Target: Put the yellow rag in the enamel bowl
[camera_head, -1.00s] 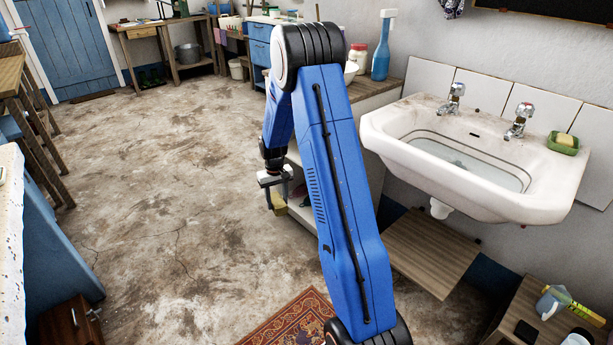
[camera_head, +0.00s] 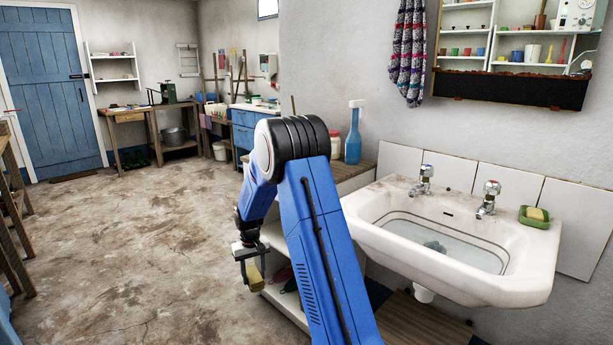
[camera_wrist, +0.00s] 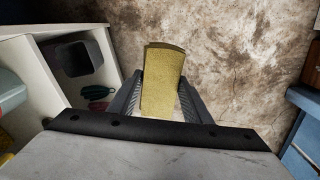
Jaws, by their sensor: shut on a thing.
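The yellow rag (camera_head: 256,279) hangs below my gripper (camera_head: 249,252), in front of the open shelf unit left of the sink. In the wrist view the yellow rag (camera_wrist: 162,80) is a folded, stiff-looking strip between the two dark jaws of my gripper (camera_wrist: 160,100), which is shut on it. Rough floor shows beneath it. I cannot make out the enamel bowl now; my arm covers part of the counter where a white bowl showed a second ago.
A shelf unit (camera_wrist: 35,95) flanks the rag. Floor at left is clear.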

